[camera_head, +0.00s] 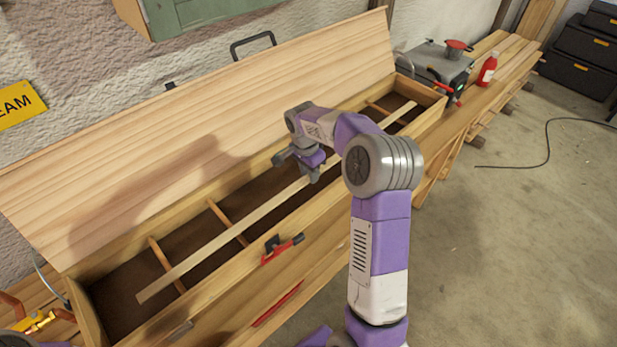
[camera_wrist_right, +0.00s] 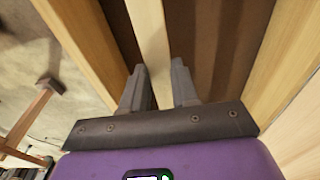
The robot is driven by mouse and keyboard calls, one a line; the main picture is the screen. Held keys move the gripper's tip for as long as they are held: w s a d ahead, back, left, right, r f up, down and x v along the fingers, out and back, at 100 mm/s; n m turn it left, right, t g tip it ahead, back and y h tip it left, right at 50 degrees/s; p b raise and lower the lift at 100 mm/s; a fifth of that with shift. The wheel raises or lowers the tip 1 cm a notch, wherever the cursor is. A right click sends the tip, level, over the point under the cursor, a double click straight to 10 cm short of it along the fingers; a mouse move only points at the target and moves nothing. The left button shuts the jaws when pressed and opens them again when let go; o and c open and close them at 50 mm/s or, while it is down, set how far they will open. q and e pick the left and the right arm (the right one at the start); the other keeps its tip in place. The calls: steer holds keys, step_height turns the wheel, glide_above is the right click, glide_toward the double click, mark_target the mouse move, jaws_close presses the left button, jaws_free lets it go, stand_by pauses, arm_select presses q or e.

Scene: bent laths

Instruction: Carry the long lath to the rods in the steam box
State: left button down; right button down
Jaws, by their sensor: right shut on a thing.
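The long lath (camera_head: 215,243) is a thin pale strip lying lengthwise over the open steam box (camera_head: 330,240). It also shows in the right wrist view (camera_wrist_right: 150,35). My right gripper (camera_head: 312,174) is shut on the lath near its middle; in the wrist view its fingers (camera_wrist_right: 159,80) stand on both sides of it. Crosswise rods show inside the box: two on the left (camera_head: 163,262) (camera_head: 228,222) and one near the far right end (camera_head: 377,108). The lath passes above the left rods; I cannot tell if it touches them. My left gripper is not visible.
The wooden lid (camera_head: 200,130) stands open against the wall behind the box. Red clamps (camera_head: 283,249) sit at the front wall. A grey machine (camera_head: 435,62) and a red bottle (camera_head: 488,70) stand beyond the right end. The floor at right (camera_head: 520,220) is clear except for a cable.

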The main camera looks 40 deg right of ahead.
step_height(320, 180, down, 2)
steer(key=shift+s+f, duration=0.1)
steer(key=shift+f, duration=0.1)
steer(key=shift+f+b, duration=0.55)
steer(key=shift+f, duration=0.05)
steer(key=c, duration=0.9)
jaws_free()
steer(key=shift+o, duration=0.2)
